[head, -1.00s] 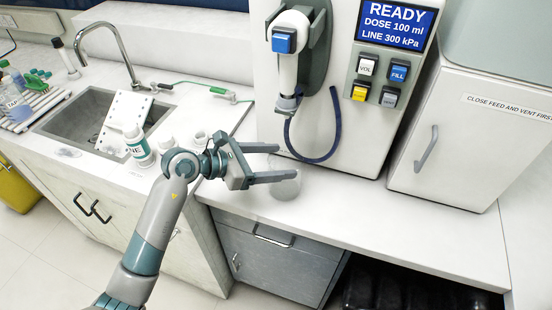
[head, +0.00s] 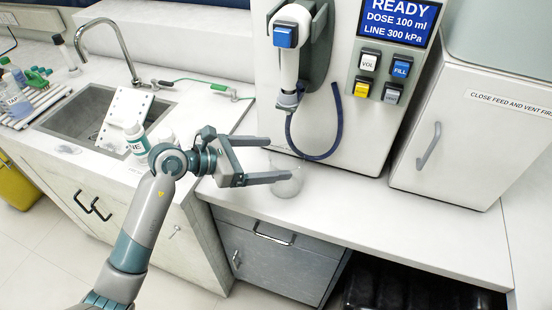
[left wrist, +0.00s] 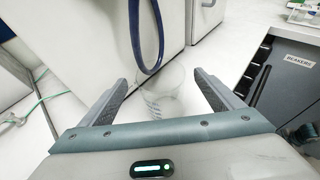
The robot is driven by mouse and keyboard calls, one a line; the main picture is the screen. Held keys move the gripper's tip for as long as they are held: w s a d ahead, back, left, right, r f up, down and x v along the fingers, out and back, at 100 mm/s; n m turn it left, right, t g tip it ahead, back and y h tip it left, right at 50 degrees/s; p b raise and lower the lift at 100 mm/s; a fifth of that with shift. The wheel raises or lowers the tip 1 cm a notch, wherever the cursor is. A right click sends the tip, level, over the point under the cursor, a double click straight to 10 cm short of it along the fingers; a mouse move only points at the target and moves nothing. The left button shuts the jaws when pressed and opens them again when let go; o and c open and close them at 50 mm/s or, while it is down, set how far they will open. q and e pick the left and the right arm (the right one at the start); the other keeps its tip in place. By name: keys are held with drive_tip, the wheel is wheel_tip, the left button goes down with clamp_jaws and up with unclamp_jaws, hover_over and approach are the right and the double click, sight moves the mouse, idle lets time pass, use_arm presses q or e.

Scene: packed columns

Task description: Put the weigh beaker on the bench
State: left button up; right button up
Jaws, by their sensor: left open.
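The weigh beaker (head: 289,184) is a clear vessel with faint markings. It stands upright on the white bench (head: 400,225), near the front edge and in front of the dispenser. My left gripper (head: 280,158) is open, with one finger behind and one near the beaker's upper part. In the left wrist view the beaker (left wrist: 163,100) shows between and slightly beyond the two open fingers (left wrist: 160,77), with gaps on both sides. Part of the beaker's rim is hidden by the near finger in the head view. My right gripper is not in view.
The dispenser (head: 345,125) with a blue hose (head: 335,125) stands behind the beaker; its display reads READY. A white cabinet (head: 470,150) is to the right. A sink (head: 75,125), white rack and bottles are left. The bench right of the beaker is clear.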

use_arm(q)
drive_tip(key=b+v, duration=0.2)
drive_tip(key=v, duration=0.7)
drive_tip(key=shift+a+b, duration=0.2)
drive_tip(key=shift+b, duration=0.2)
drive_tip(key=shift+s+r, duration=0.1)
drive_tip(key=shift+r, duration=0.05)
idle(0.3)
idle(0.9)
